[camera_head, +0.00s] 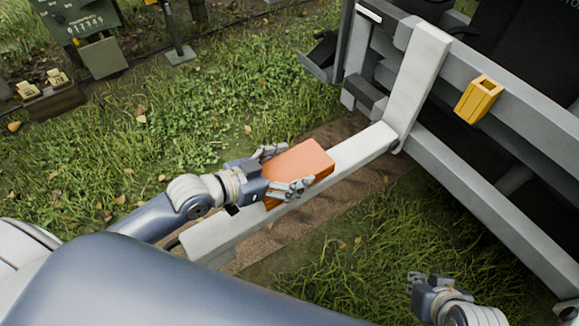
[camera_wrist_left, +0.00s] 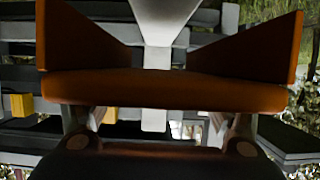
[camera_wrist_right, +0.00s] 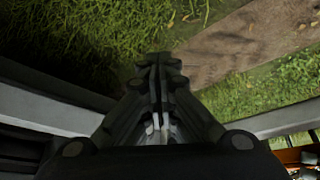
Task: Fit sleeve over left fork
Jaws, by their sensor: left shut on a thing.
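The orange sleeve (camera_head: 303,160) lies along the light grey left fork (camera_head: 355,150), over its middle in the head view. The fork shows on both sides of it. My left gripper (camera_head: 279,170) is shut on the sleeve, with a finger along each side. In the left wrist view the sleeve (camera_wrist_left: 165,88) shows a flat face and two side walls, with the pale fork (camera_wrist_left: 160,20) between them. I cannot tell whether the sleeve is fully down on the fork. My right gripper (camera_head: 430,279) is shut and empty, low at the right; its fingers (camera_wrist_right: 158,65) meet in the right wrist view.
A grey carriage frame (camera_head: 480,160) with rails stands at the right, where the fork joins it. A yellow bracket (camera_head: 479,98) sits on its upper rail. Dark green equipment (camera_head: 82,25) is at upper left. Open grass (camera_head: 190,110) lies left of the fork.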

